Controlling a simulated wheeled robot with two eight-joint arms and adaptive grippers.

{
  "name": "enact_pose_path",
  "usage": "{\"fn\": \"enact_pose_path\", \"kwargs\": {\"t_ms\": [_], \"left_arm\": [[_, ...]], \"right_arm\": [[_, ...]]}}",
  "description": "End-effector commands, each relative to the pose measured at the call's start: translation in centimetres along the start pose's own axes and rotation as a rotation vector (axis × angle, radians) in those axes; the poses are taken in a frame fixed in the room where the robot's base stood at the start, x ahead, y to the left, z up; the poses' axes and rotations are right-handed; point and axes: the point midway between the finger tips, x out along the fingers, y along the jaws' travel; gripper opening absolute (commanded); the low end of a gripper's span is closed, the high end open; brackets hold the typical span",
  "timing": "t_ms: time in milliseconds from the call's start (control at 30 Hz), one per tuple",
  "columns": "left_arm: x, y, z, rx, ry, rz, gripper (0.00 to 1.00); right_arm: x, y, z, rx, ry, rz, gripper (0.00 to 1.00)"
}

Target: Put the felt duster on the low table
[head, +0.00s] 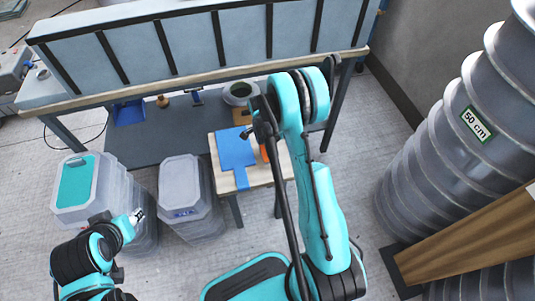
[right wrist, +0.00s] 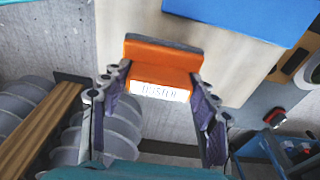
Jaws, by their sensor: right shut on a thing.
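The orange felt duster (right wrist: 165,60) with a white label and a dark felt side sits between the fingers of my right gripper (right wrist: 160,78), which is shut on it. In the head view a bit of the orange duster (head: 265,153) shows beside my right arm, over the low table (head: 272,178). The low table has a pale wooden top, which also shows behind the duster in the right wrist view (right wrist: 225,62). I cannot tell whether the duster touches the top. My left gripper (head: 138,216) is near the grey bins, too small to judge its fingers.
A blue sheet (head: 236,150) covers the left part of the low table. Grey lidded bins (head: 182,185) stand to its left. A long bench (head: 190,80) with a shelf is behind. Ribbed grey moulds (head: 430,150) and a wooden board (head: 465,245) are at the right.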

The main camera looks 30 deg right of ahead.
Motion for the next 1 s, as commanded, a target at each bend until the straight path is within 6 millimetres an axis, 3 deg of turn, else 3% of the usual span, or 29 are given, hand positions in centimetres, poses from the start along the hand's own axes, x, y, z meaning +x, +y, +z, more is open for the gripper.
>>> {"fn": "enact_pose_path", "kwargs": {"t_ms": [333, 733, 767, 800, 1000], "left_arm": [[1.7, 0.0, 1.2, 0.0, 0.0, 0.0, 0.4], [2.0, 0.0, 1.4, 0.0, 0.0, 0.0, 0.4], [1.9, 0.0, 1.3, 0.0, 0.0, 0.0, 0.4], [1.8, 0.0, 1.3, 0.0, 0.0, 0.0, 0.4], [1.8, 0.0, 1.3, 0.0, 0.0, 0.0, 0.4]], "right_arm": [[4.1, -0.2, 0.5, -0.001, 0.0, 0.0, 0.33], [4.5, -0.1, 0.6, -0.001, 0.0, 0.0, 0.33], [4.4, -0.1, 0.6, -0.001, 0.0, 0.0, 0.68], [4.3, -0.1, 0.6, -0.001, 0.0, 0.0, 0.78], [4.3, -0.1, 0.5, -0.001, 0.0, 0.0, 0.8]]}}
